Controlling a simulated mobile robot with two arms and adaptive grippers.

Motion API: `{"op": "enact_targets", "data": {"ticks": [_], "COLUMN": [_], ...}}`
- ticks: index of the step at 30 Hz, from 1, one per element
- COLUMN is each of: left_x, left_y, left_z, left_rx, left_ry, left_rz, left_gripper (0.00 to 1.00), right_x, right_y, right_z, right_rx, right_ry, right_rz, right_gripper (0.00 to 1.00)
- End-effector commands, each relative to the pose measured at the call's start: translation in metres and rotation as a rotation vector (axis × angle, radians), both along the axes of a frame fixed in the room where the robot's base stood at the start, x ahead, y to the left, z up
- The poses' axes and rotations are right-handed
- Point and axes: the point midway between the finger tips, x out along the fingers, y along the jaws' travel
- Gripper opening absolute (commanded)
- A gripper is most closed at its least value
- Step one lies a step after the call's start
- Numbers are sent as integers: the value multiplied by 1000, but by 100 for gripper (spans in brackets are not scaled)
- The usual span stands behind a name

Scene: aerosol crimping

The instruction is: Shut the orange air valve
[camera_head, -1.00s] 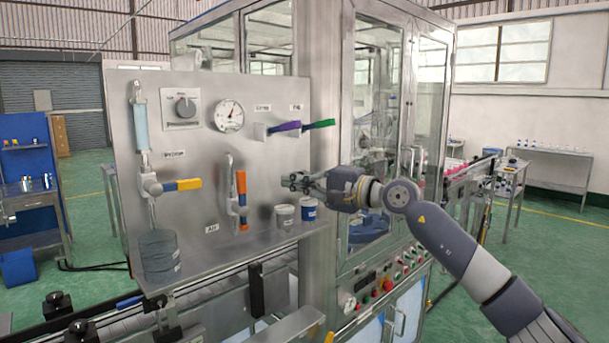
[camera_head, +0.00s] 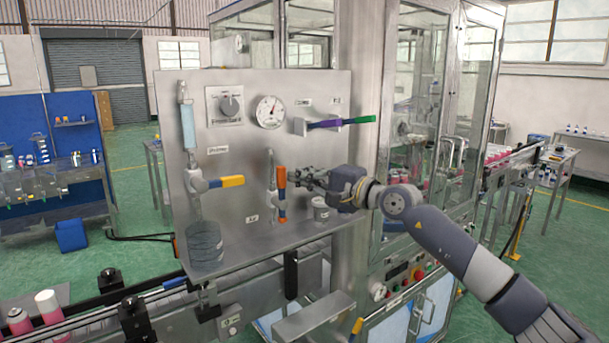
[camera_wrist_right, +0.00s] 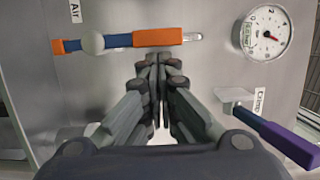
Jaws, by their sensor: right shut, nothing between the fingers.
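The orange air valve (camera_head: 281,187) is on the steel panel, above the "Air" label. Its orange handle stands upright, in line with its pipe. In the right wrist view, which is turned, the orange handle (camera_wrist_right: 158,37) lies across the top, with a blue body and an orange end to its left. My right gripper (camera_head: 294,175) is shut and empty, just right of the handle. In the right wrist view, its fingertips (camera_wrist_right: 158,58) are close below the handle; I cannot tell whether they touch. My left gripper is not in view.
A yellow-handled valve (camera_head: 231,181) is to the left, its handle sideways. Purple (camera_head: 323,124) and green (camera_head: 362,119) handles stick out above my gripper. A gauge (camera_head: 270,112) is above.

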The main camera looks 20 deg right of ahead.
Motion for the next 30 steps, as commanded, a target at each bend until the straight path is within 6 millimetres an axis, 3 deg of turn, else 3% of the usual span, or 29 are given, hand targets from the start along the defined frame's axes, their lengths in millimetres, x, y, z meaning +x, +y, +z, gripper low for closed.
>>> {"op": "enact_targets", "data": {"ticks": [30], "left_x": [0], "left_y": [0], "left_z": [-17], "left_rx": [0], "left_ry": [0], "left_rz": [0], "left_gripper": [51], "right_x": [-4], "right_y": [13], "right_z": [7], "right_rx": [-173], "right_ry": [-59], "right_rz": [2], "right_gripper": [0]}}
